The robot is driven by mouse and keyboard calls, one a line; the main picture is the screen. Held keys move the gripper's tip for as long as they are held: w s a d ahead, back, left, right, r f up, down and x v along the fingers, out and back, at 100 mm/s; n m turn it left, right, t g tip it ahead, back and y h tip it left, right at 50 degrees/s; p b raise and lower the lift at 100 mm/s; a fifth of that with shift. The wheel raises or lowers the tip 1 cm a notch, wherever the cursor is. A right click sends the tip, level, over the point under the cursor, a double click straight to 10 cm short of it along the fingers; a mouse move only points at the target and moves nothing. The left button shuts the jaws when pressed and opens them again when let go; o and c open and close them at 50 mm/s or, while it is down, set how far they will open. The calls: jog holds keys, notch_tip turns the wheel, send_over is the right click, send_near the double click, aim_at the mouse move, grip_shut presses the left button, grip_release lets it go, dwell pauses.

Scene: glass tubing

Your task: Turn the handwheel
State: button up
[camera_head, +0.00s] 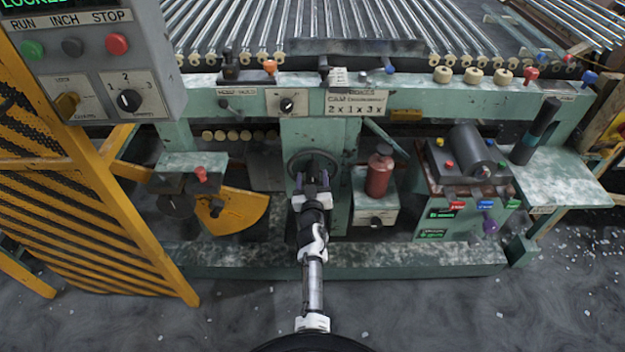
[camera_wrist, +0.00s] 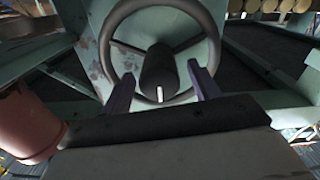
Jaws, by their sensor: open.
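The handwheel is a dark round rim with spokes and a thick dark hub. In the head view the handwheel (camera_head: 293,166) is on the front of the green machine's middle column, partly hidden behind my gripper (camera_head: 312,180). In the wrist view the handwheel (camera_wrist: 104,45) fills the upper middle. There my gripper (camera_wrist: 160,76) is open, with one finger on each side of the hub (camera_wrist: 157,70), in front of the lower part of the rim. I cannot tell whether the fingers touch the hub.
A red cylinder (camera_head: 379,174) stands on a pale box just right of the wheel. A yellow guard (camera_head: 240,211) is to the left. A control panel (camera_head: 90,55) and yellow fence (camera_head: 85,200) fill the far left. The front floor is open, with scattered shards at right.

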jog(key=shift+w, duration=0.15)
jog(key=shift+c, duration=0.2)
grip_shut()
jog(key=shift+f+b, duration=0.15)
jog(key=shift+b, duration=0.55)
